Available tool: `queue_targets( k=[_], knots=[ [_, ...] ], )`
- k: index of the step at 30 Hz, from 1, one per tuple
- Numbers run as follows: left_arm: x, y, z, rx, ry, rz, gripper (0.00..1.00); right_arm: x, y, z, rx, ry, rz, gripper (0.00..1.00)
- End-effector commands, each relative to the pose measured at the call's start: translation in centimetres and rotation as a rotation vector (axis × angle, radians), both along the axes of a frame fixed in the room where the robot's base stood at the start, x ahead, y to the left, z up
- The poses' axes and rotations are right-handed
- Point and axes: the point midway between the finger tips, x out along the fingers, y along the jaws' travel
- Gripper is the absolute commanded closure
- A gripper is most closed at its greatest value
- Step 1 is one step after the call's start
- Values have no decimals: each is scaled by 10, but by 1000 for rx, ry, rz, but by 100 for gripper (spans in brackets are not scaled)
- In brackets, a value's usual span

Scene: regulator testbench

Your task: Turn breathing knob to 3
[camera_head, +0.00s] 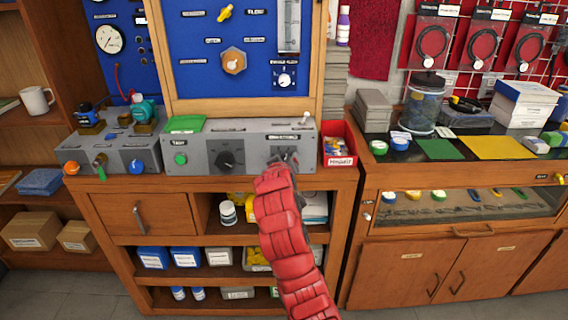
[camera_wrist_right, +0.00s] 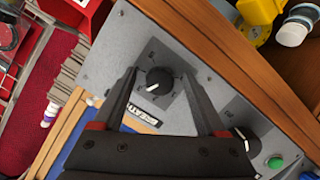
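A grey console (camera_head: 255,140) stands on the wooden bench in the head view. The breathing knob (camera_wrist_right: 160,80) is black with a white pointer mark; its panel label (camera_wrist_right: 141,116) is partly readable and upside down in the wrist view. The pointer mark faces lower left there; scale numbers are not legible. My right gripper (camera_wrist_right: 158,73) is open, one finger on each side of the knob, with gaps visible between fingers and knob. In the head view my right gripper (camera_head: 285,160) hides this knob. My left gripper is in neither view.
Another black knob (camera_head: 228,160) and a green button (camera_head: 180,158) sit left on the same console. A red bin (camera_head: 338,158) stands close at its right end. A green card (camera_head: 186,124) lies on top, and a blue gauge board (camera_head: 200,60) rises behind.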

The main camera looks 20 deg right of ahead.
Motion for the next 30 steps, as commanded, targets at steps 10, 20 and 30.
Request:
queue_targets(
  k=[10, 20, 30],
  knots=[
    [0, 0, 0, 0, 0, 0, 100, -9, 5, 5, -1, -5, 2, 26],
    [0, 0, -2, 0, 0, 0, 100, -69, 30, 31, -1, -8, 5, 26],
    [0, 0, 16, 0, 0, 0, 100, -132, 59, 59, 4, -10, 9, 26]
  ],
)
